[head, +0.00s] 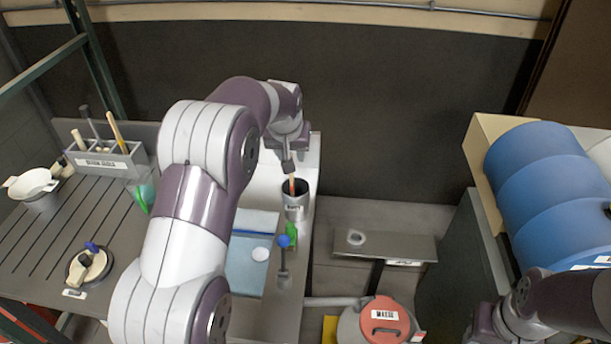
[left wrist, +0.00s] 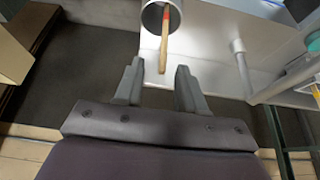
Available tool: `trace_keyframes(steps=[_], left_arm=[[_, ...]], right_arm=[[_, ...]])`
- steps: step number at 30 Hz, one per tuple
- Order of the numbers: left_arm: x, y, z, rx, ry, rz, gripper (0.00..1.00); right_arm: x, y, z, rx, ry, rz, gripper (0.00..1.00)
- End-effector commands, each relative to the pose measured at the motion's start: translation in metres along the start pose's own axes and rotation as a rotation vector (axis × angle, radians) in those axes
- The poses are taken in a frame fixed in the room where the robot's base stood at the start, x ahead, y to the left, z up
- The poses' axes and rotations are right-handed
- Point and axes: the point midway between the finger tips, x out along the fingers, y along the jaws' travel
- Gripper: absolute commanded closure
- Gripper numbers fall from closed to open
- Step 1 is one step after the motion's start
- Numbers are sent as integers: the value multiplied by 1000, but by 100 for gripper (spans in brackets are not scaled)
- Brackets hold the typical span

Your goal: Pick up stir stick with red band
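The stir stick (head: 292,187) stands tilted in a metal cup (head: 294,206) on the narrow bench in the head view. In the left wrist view, the wooden stick (left wrist: 164,45) leans out of the cup (left wrist: 151,17), with its red band near the cup's mouth. My left gripper (head: 288,168) is just above the cup. In the left wrist view its two fingers (left wrist: 159,70) are apart, with the stick's free end showing between the tips and no visible contact. Only part of my right arm shows at the lower right; its gripper is not visible.
A grey holder (head: 103,160) with several tools stands on the slatted table at left. A blue-knobbed lever (head: 283,242) and green item (head: 291,232) are just in front of the cup.

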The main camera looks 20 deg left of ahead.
Motion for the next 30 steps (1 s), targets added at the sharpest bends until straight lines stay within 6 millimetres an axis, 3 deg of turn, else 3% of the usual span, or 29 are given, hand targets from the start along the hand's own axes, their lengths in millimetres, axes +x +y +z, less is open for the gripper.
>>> trace_keyframes(steps=[15,22,23,26,30], left_arm=[[80,-2,-4,1,-1,0,61],[85,-2,-4,1,3,1,61],[85,-2,-4,1,3,1,64],[85,-2,-4,1,3,1,96],[85,-2,-4,1,3,1,100]], right_arm=[[-34,0,-4,0,1,0,63],[-33,0,-4,0,0,0,63],[-33,0,-4,0,0,0,63],[-33,0,-4,0,0,0,63],[-33,0,-4,0,0,0,63]])
